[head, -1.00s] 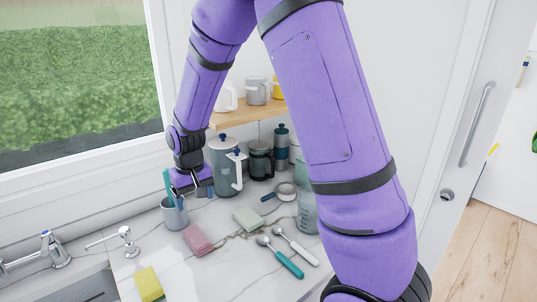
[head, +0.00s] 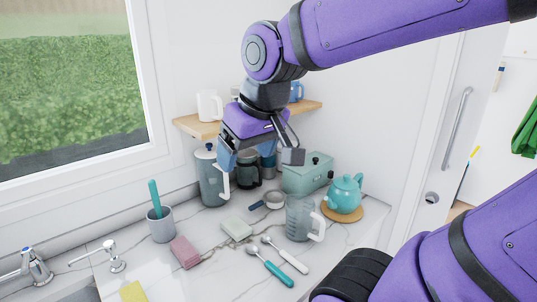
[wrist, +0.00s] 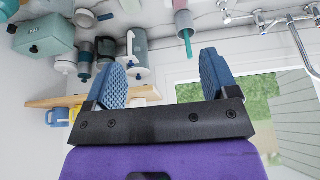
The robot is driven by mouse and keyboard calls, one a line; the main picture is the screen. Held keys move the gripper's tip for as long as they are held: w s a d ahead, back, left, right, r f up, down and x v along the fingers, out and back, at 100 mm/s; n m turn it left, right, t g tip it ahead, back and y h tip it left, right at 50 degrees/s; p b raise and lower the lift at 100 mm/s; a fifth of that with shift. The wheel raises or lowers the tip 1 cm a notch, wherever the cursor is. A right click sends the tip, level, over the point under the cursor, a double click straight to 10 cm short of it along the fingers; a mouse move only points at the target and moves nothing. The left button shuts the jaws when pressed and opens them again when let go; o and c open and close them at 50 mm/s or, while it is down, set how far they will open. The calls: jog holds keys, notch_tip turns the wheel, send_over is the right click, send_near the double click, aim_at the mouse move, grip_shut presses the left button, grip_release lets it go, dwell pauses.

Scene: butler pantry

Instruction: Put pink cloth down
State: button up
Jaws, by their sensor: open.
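The pink cloth (head: 185,252) lies as a small flat block on the marble counter in the head view. It sits right of the grey cup (head: 160,226) and left of the pale green block (head: 236,228). My gripper (head: 259,160) is raised well above the counter, up and to the right of the cloth, in front of the wooden shelf. Its two blue-padded fingers are apart with nothing between them, as the wrist view (wrist: 162,75) also shows.
A grey canister (head: 213,180), a teal box (head: 307,176), a teal teapot (head: 345,193) and a clear jug (head: 300,218) stand around the back and right. Two spoons (head: 285,257) lie in front. The yellow sponge (head: 133,291) and tap (head: 36,267) are left.

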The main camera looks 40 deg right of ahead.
jog(key=shift+t, duration=0.3)
jog(key=s, duration=0.5)
jog(key=shift+d+r, duration=0.3)
jog(key=shift+r, duration=0.1)
jog(key=shift+o, duration=0.4)
dwell(0.3)
